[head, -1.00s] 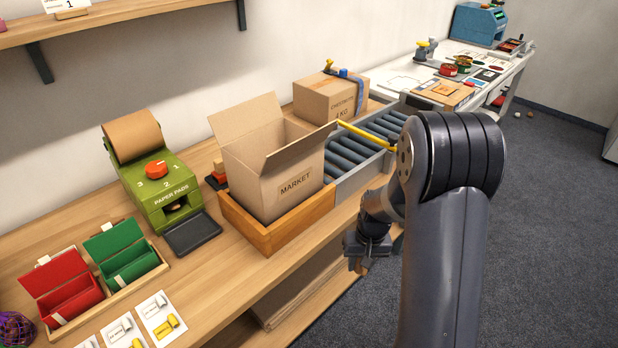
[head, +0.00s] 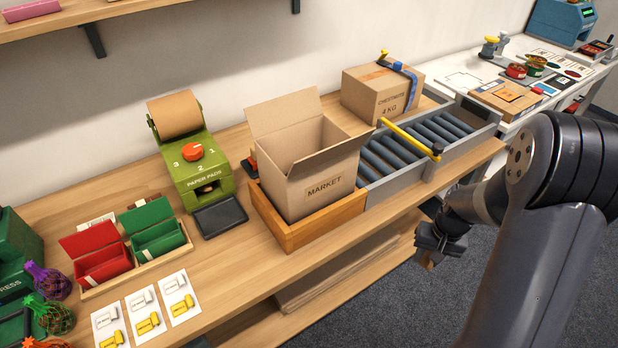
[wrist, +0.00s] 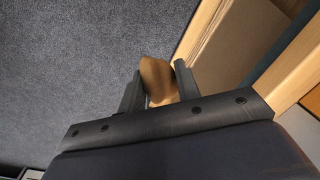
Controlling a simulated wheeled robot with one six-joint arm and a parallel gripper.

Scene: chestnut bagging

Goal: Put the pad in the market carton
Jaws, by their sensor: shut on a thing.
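The market carton (head: 322,190) stands upright with its flaps open in a wooden tray (head: 290,235) on the bench. The part of its inside that I see looks empty; its floor is hidden. My gripper (head: 430,258) is in front of the bench's front edge, to the right of the carton and lower than it, over the floor. In the wrist view my gripper (wrist: 158,88) is shut on a crumpled brown paper pad (wrist: 157,78). In the head view the pad is mostly hidden by the jaws.
A green paper pad dispenser (head: 190,160) with a black tray (head: 220,216) stands left of the carton. A roller conveyor (head: 415,140) with a yellow bar (head: 408,138) lies to its right, a closed chestnuts carton (head: 375,98) behind. Red (head: 95,250) and green (head: 153,230) boxes sit left.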

